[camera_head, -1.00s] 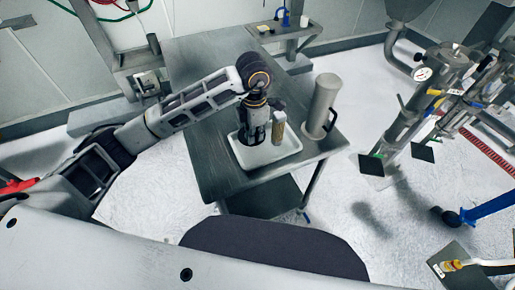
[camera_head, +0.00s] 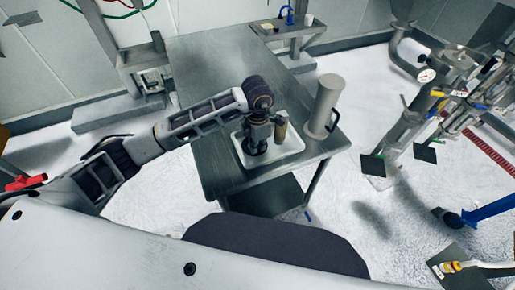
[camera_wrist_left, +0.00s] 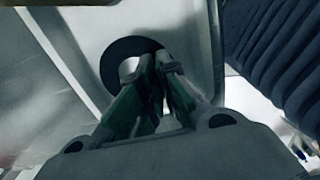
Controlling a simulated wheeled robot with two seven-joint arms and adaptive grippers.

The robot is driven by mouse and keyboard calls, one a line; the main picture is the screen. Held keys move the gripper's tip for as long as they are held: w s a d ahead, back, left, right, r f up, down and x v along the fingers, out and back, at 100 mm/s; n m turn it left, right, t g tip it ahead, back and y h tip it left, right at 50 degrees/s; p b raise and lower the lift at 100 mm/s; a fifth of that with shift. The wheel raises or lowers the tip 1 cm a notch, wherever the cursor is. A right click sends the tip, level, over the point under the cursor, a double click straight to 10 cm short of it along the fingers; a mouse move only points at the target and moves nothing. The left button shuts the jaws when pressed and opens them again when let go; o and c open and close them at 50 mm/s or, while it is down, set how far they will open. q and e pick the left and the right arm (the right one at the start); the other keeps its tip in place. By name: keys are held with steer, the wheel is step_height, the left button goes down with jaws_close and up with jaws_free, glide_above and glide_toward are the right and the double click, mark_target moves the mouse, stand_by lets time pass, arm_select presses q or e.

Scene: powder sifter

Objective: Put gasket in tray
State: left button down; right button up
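A white tray (camera_head: 288,149) stands on the metal table. My left gripper (camera_head: 257,150) points down into its left part. In the left wrist view, the gripper's two fingers (camera_wrist_left: 157,64) converge, with their tips close together. The fingertips overlap the gasket's right side in the picture. I cannot tell whether they pinch its rim or are only above it. In the head view the gripper hides the gasket. My right gripper is not in view.
A tall grey jug with a handle (camera_head: 325,105) stands on the table to the right of the tray. The table's far left part (camera_head: 205,60) is clear.

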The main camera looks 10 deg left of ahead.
arm_select(q)
step_height(320, 180, down, 2)
steer(key=shift+f, duration=0.2)
stand_by(0.3)
steer(key=c, duration=1.6)
jaws_free()
steer(key=shift+c, duration=0.2)
steer(key=shift+r, duration=0.2)
